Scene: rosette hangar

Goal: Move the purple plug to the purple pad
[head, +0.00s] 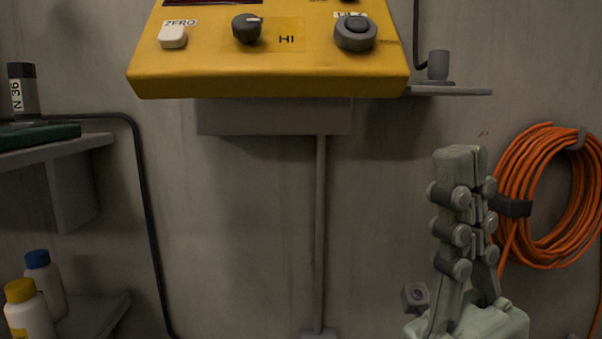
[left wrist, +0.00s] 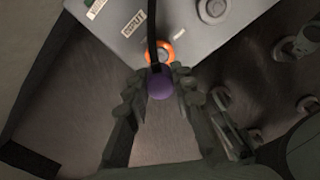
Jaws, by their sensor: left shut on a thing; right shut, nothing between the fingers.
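The purple plug (left wrist: 160,85) is between the fingertips of my left gripper (left wrist: 160,92) in the left wrist view. The gripper is shut on it. A black cable runs up from the plug, across an orange ring (left wrist: 170,47) on a grey panel. Whether the plug touches the ring, I cannot tell. No purple pad shows in either view. My right gripper (head: 461,152) is upright at the lower right of the head view, shut and empty. My left gripper is out of the head view.
A yellow console (head: 270,84) with knobs hangs above. An orange cable coil (head: 535,205) hangs behind and right of my right gripper. Shelves with bottles (head: 27,312) stand at left. The grey panel (left wrist: 195,55) carries labels and a round knob.

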